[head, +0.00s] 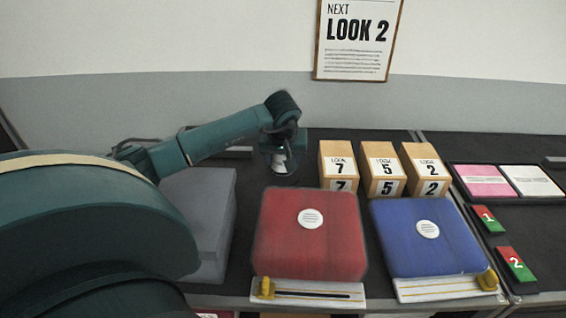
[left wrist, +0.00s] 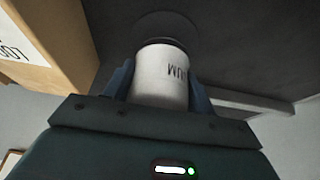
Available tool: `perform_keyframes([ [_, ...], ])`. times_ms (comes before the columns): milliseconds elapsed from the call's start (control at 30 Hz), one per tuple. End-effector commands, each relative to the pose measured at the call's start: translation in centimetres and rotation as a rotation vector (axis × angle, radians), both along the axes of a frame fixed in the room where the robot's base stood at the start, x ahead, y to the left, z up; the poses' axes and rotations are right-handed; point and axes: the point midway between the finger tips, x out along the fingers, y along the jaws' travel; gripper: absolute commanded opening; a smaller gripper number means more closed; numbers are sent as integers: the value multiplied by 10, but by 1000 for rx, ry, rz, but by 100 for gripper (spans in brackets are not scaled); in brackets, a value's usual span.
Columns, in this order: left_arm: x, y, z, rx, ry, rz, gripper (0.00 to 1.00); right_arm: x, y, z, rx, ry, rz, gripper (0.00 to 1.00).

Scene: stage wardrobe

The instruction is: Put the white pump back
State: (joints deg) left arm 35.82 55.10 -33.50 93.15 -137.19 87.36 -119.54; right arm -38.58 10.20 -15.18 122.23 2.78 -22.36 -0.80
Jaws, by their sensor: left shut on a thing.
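The white pump (left wrist: 161,78) is a white cylinder with dark lettering, partly readable as "UM", and a dark band at its far end. My left gripper (left wrist: 160,85) is shut on it, with a dark finger on each side. In the head view the left gripper (head: 285,150) points down at the back of the dark table, and a little of the white pump (head: 279,158) shows beneath it. A dark round shape (left wrist: 165,25) lies just beyond the pump's end; I cannot tell whether they touch. My right gripper is not in view.
Wooden blocks numbered 7 (head: 339,161), 5 (head: 384,167) and 2 (head: 426,167) stand close right of the gripper. A red box (head: 310,245), a blue box (head: 430,250) and a grey box (head: 207,205) stand nearer. A tray (head: 510,199) with pink and white cards lies right.

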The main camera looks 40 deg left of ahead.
Motion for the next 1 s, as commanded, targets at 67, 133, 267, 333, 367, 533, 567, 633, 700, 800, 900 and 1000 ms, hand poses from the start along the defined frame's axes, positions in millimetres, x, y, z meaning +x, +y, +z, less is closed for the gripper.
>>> perform_keyframes([
  [67,0,0,-12,-2,1,1,18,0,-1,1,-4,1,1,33],
  [133,0,0,-18,-1,1,1,18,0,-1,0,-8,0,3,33],
  [267,0,0,-18,0,-3,0,18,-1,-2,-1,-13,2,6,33],
  [333,0,0,-18,0,-3,0,18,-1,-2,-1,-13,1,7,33],
  [367,0,0,-18,0,-2,1,18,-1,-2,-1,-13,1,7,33],
  [533,0,0,-21,0,0,0,61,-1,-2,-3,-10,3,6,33],
  [567,0,0,-21,0,0,0,63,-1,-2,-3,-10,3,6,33],
  [633,0,0,-21,-1,1,0,69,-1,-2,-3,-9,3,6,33],
  [700,0,0,-21,-1,1,0,74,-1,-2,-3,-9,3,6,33],
  [800,0,0,-21,-1,1,0,78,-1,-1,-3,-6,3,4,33],
  [900,0,0,-21,-1,1,0,78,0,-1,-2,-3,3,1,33],
  [1000,0,0,-19,-1,1,0,78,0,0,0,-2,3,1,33],
])
